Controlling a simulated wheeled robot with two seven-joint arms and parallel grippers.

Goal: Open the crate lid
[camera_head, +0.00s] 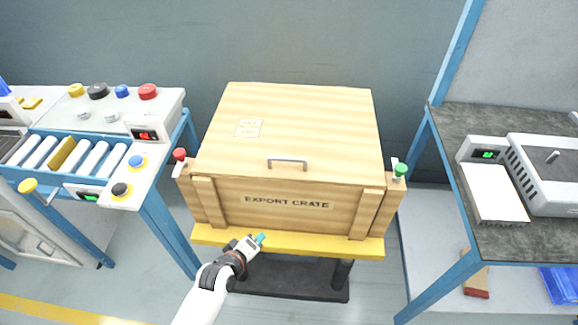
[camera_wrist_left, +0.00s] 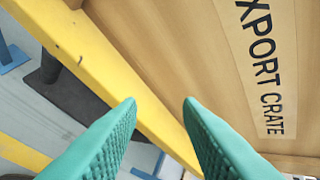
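The wooden export crate (camera_head: 226,216) stands on a yellow platform in the middle of the head view. Its lid (camera_head: 310,125) is shut and lies flat on top, with a grey bar handle (camera_head: 287,161) near the front edge. My left gripper (camera_head: 262,238) is in front of the crate's lower front face, below the lettering and well below the handle. In the left wrist view its two teal fingers (camera_wrist_left: 160,101) are apart with nothing between them. The crate's front face (camera_wrist_left: 205,60) and the platform's yellow edge (camera_wrist_left: 110,72) show beyond them. My right gripper is in neither view.
A red-topped post (camera_head: 180,155) and a green-topped post (camera_head: 400,171) flank the crate. A conveyor bench with buttons (camera_head: 125,100) stands at left. A dark-topped blue-framed bench (camera_head: 450,125) with a grey device (camera_head: 550,180) stands at right. The space above the lid is clear.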

